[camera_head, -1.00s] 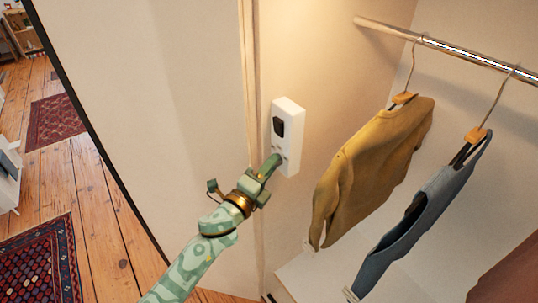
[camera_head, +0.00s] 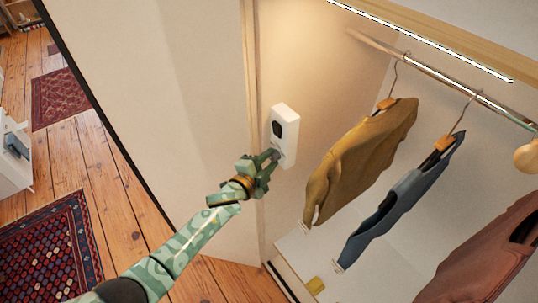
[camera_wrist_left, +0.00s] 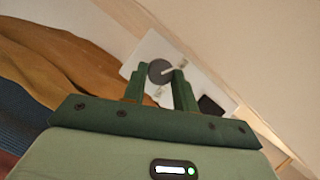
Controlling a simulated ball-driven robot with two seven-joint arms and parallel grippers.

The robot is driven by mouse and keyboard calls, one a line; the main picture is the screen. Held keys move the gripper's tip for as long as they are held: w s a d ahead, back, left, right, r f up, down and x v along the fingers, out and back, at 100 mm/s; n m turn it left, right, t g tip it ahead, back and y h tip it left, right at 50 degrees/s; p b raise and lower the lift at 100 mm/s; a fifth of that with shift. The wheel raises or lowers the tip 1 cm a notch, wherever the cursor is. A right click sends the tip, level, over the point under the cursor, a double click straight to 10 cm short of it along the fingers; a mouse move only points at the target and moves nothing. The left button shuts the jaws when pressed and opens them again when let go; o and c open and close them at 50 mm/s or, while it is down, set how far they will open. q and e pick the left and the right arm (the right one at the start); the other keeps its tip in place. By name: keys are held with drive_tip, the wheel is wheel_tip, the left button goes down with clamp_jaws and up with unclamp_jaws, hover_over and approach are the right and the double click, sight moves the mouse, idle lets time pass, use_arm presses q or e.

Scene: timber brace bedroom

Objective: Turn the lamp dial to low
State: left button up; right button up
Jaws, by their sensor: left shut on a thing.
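A white control box (camera_head: 285,135) is fixed to the inner side wall of the wardrobe. It has a dark square window (camera_head: 278,128) on its upper part. My left gripper (camera_head: 274,156) is at the lower part of the box, with its two fingers pointing at it. In the left wrist view the round grey dial (camera_wrist_left: 160,72) with a pale pointer mark lies between the fingertips (camera_wrist_left: 160,76), and the gripper is shut on it. In the head view the fingers mostly hide the dial. A lit strip lamp (camera_head: 430,42) runs along the wardrobe's top. My right gripper is out of view.
A yellow sweater (camera_head: 355,160), a blue garment (camera_head: 400,200) and a reddish garment (camera_head: 485,255) hang from a metal rail (camera_head: 440,80) right of the box. A pale panel (camera_head: 150,90) stands at the left. Patterned rugs (camera_head: 50,240) lie on the wooden floor.

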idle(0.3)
use_arm(q)
drive_tip(key=shift+f, duration=0.1)
drive_tip(key=o, duration=0.7)
drive_tip(key=shift+s+a+p, duration=0.2)
drive_tip(key=shift+s+p, duration=0.05)
drive_tip(key=shift+p, duration=0.05)
drive_tip(key=v, duration=0.8)
drive_tip(key=p+v, duration=0.1)
drive_tip(key=v, duration=0.6)
drive_tip(key=shift+s+a+r, duration=0.2)
drive_tip(key=shift+s+r, duration=0.05)
drive_tip(key=shift+s, duration=0.05)
